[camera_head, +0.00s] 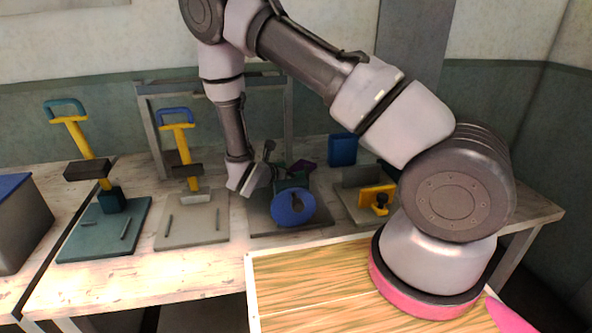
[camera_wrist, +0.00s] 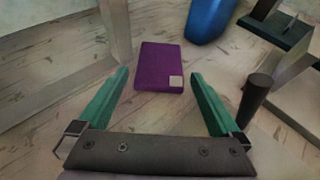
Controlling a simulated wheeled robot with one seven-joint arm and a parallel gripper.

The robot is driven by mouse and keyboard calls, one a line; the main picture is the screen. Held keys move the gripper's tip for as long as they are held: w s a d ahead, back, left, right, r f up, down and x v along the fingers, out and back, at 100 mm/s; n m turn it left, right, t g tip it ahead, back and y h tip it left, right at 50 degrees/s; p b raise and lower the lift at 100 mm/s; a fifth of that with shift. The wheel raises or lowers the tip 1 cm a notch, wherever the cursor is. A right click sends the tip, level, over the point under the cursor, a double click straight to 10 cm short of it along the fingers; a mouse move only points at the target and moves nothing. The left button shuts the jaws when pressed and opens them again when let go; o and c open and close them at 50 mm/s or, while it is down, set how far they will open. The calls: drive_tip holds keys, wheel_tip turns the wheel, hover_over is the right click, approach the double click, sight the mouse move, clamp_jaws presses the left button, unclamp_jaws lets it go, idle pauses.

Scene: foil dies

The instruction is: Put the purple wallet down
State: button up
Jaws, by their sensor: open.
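The purple wallet (camera_wrist: 158,66) lies flat on the pale wooden tabletop in the wrist view, with a small light square label at one corner. My gripper (camera_wrist: 160,76) is open, with its green fingers to the left and right of the wallet's near part. There are visible gaps between the wallet and both fingers, and nothing is held. In the head view a small patch of the purple wallet (camera_head: 303,167) shows behind my gripper (camera_head: 283,171); the rest is hidden by nearby parts.
A blue object (camera_wrist: 210,18) stands behind the wallet to the right. A grey frame post (camera_wrist: 112,32) is at left. A dark-capped post (camera_wrist: 258,92) stands right of my right finger. Two yellow-levered presses (camera_head: 92,150) (camera_head: 184,155) and a blue disc (camera_head: 293,207) share the bench.

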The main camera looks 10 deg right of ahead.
drive_tip(key=v, duration=0.8)
drive_tip(key=shift+s+a+r, duration=0.2)
drive_tip(key=s+d+r+m+g+y, duration=0.1)
drive_tip(key=s+d+r+m+g, duration=0.25)
drive_tip(key=d+r+m, duration=0.4)
drive_tip(key=s+d+r+m+g+y, duration=0.25)
drive_tip(key=d+r+m+g, duration=0.25)
drive_tip(key=r+m, duration=0.55)
drive_tip(key=s+d+r+m+t+y, duration=0.1)
drive_tip(key=s+r+m+t+y, duration=0.25)
drive_tip(key=s+r+m, duration=0.5)
drive_tip(key=s+r+m+t+y, duration=0.3)
drive_tip(key=s+r+m+y, duration=0.2)
drive_tip(key=r, duration=0.6)
drive_tip(key=m+g, duration=0.5)
drive_tip(key=g, duration=0.6)
hover_over(308, 162)
drive_tip(key=w+d, duration=0.1)
drive_tip(key=w, duration=0.1)
drive_tip(key=shift+n+y, duration=0.25)
drive_tip(key=shift+y, duration=0.15)
drive_tip(key=f, duration=3.6)
drive_tip(key=shift+d+f, duration=0.2)
drive_tip(key=shift+f, duration=0.1)
drive_tip(key=shift+x, duration=2.65)
drive_tip(key=shift+s+r, duration=0.1)
drive_tip(key=shift+s, duration=0.05)
drive_tip(key=c, duration=1.3)
